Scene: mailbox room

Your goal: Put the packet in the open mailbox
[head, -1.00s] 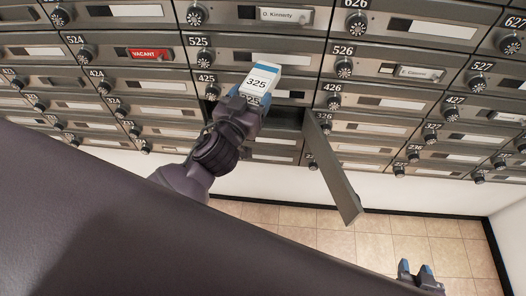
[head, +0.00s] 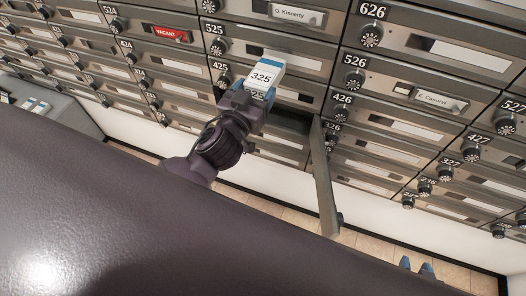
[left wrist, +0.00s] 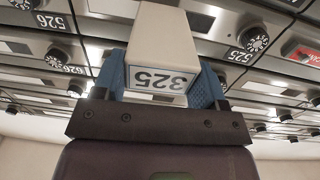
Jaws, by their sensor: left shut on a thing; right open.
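The packet (head: 264,77) is a white box labelled 325. My left gripper (head: 256,94) is shut on it, with blue fingers on its two sides, in front of the mailbox wall. The packet also shows in the left wrist view (left wrist: 160,52), between the fingers of the left gripper (left wrist: 163,85). The open mailbox (head: 288,124) is a dark opening just below and right of the packet, partly hidden by my gripper. Its door (head: 325,185) hangs swung out to the right of it. My right gripper (head: 416,268) is open and empty at the bottom right, only its blue fingertips showing.
Rows of shut numbered mailboxes with dial knobs, such as 526 (head: 400,92), fill the wall around the opening. The swung-out door juts into the space right of my left gripper. A grey unit (head: 45,115) stands at the far left. Tiled floor (head: 275,213) shows below.

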